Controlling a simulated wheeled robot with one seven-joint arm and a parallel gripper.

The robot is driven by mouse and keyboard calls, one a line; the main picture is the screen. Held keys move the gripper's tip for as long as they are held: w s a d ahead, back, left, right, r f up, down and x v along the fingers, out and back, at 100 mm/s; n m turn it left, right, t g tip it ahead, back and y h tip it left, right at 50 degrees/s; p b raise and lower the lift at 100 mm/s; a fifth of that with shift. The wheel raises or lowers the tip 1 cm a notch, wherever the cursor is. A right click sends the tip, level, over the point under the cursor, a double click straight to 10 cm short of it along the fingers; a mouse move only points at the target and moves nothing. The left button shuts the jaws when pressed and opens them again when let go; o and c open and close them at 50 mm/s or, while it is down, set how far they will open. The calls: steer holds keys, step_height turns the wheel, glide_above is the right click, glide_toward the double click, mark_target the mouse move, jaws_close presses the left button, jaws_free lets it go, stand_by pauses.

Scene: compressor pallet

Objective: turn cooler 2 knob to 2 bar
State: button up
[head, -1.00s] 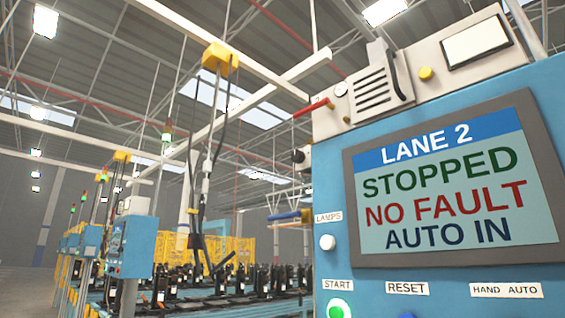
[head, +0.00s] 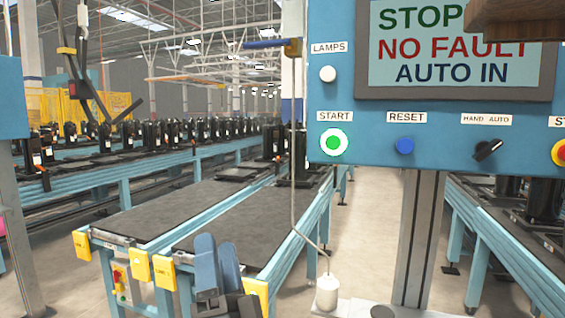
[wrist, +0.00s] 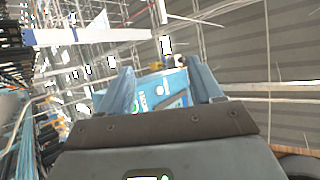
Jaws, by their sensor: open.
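No knob marked cooler 2 can be read in the head or wrist view. The blue lane control panel (head: 465,150) stands at the right in the head view, its top out of frame. My gripper (head: 218,245) shows low in the head view, with its blue fingers upright, in front of the conveyor ends and left of and below the panel. In the wrist view my gripper (wrist: 162,72) is open and empty. The panel (wrist: 172,82) shows tilted and small between its fingers, apart from them. Small dark and yellow parts at its top edge are too small to tell.
The panel carries a green START button (head: 334,142), a blue RESET button (head: 404,146) and a black HAND AUTO switch (head: 488,149). Conveyors (head: 170,205) fill the left.

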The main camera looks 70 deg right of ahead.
steer(key=w+d+r+m+g+h, duration=0.1)
steer(key=w+d+r+m+g, duration=0.1)
steer(key=d+r+m+g, duration=0.55)
steer(key=w+d+r+m+g+h, duration=0.15)
steer(key=d+r+m+g, duration=0.25)
steer(key=r+m+g, duration=0.6)
steer(key=w+d+r+m+g, duration=0.3)
steer(key=d+r+m+g, duration=0.3)
steer(key=r+m, duration=0.45)
steer(key=s+d+r+m+t+y, duration=0.2)
steer(key=s+r+t, duration=0.1)
steer(key=r, duration=1)
steer(key=s+d+r+m+t+y, duration=0.1)
steer(key=s+r+m+t+y, duration=0.1)
steer(key=r, duration=1)
steer(key=d+p, duration=0.2)
steer(key=d, duration=0.5)
steer(key=shift+w+d, duration=0.3)
steer(key=shift+d, duration=0.05)
steer(key=shift+r, duration=0.1)
steer(key=shift+c, duration=0.2)
steer(key=c, duration=1)
steer(key=shift+t, duration=0.35)
